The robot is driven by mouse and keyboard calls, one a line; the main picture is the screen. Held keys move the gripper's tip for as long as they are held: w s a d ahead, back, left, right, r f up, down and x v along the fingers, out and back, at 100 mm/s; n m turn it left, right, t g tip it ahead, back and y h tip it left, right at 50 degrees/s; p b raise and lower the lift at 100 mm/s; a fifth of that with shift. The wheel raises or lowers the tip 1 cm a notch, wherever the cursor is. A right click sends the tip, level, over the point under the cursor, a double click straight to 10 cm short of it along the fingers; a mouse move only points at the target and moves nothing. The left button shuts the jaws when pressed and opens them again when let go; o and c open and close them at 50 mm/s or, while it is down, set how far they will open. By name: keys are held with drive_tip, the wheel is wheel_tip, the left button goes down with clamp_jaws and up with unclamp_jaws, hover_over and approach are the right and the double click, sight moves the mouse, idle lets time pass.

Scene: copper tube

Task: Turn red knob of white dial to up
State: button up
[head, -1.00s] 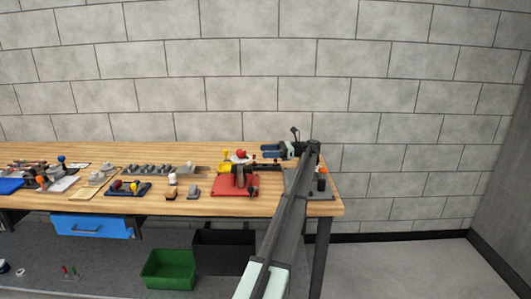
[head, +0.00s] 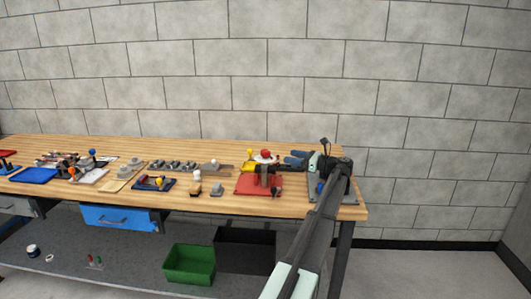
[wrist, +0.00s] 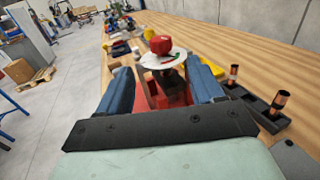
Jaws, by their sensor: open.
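The white dial (wrist: 158,62) is a flat disc with a round red knob (wrist: 160,45) on top and a small green mark on its face. In the wrist view it sits just ahead of and between my fingers. In the head view the white dial (head: 259,160) and red knob (head: 265,153) are near the back of the bench. My gripper (head: 289,158) is to the right of the dial, with blue fingers pointing left toward it. In the wrist view my gripper (wrist: 158,68) is open with nothing between its pads touching them. Which way the knob points cannot be told.
A red plate (head: 243,188) with a dark fixture lies in front of the dial. Copper tubes (wrist: 281,98) stand in a dark holder at right in the wrist view. Bare wood (wrist: 225,45) lies beyond the dial.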

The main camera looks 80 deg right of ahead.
sight(266, 150)
drive_tip(key=x, duration=1.3)
drive_tip(key=shift+d, duration=0.1)
drive_tip(key=shift+c, duration=0.5)
drive_tip(key=c, duration=0.9)
drive_tip(key=shift+d+y, duration=0.1)
drive_tip(key=shift+y, duration=0.2)
